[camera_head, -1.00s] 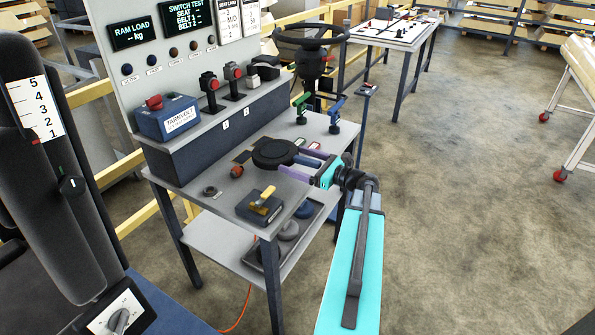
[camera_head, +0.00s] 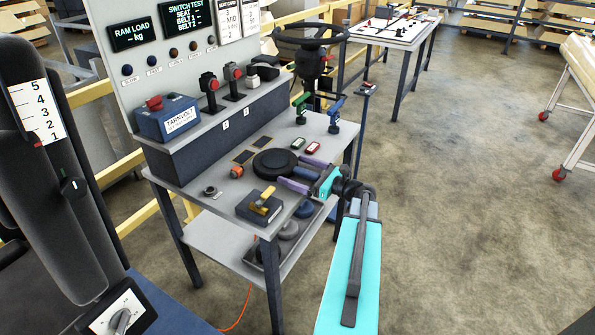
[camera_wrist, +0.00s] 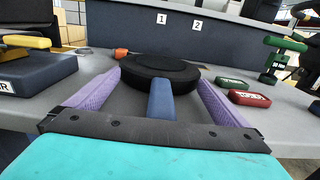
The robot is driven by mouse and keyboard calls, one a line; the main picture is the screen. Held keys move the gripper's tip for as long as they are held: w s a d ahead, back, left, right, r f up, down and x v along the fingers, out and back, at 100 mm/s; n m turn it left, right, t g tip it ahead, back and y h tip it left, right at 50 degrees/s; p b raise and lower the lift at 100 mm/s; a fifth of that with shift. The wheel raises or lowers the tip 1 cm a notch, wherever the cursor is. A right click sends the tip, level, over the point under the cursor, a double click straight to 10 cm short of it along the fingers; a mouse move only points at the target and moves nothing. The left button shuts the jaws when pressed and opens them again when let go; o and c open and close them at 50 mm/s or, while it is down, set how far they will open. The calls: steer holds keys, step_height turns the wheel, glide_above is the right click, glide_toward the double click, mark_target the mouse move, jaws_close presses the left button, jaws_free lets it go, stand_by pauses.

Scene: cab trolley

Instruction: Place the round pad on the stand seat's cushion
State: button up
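The round pad (camera_head: 275,162) is a thick black disc with a blue handle, and it appears to lie flat on the grey bench. It also shows in the wrist view (camera_wrist: 160,68), with its handle pointing at my gripper. My gripper (camera_head: 306,172) is low over the bench at the pad's right side. Its two purple fingers stand apart on either side of the blue handle, with a gap on both sides (camera_wrist: 162,92). The stand seat (camera_head: 75,235) is dark and only partly in view at the far left; its cushion is hard to make out.
A box with a yellow lever (camera_head: 260,205), an orange knob (camera_head: 237,171) and green and red tags (camera_head: 306,146) surround the pad. A blue box (camera_head: 168,116) stands on the raised ledge. A lower shelf (camera_head: 215,250) holds discs in a tray.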

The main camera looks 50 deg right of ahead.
steer(key=shift+f+b, duration=0.2)
steer(key=shift+b, duration=0.1)
steer(key=b+v, duration=0.1)
steer(key=v, duration=1.3)
stand_by(0.6)
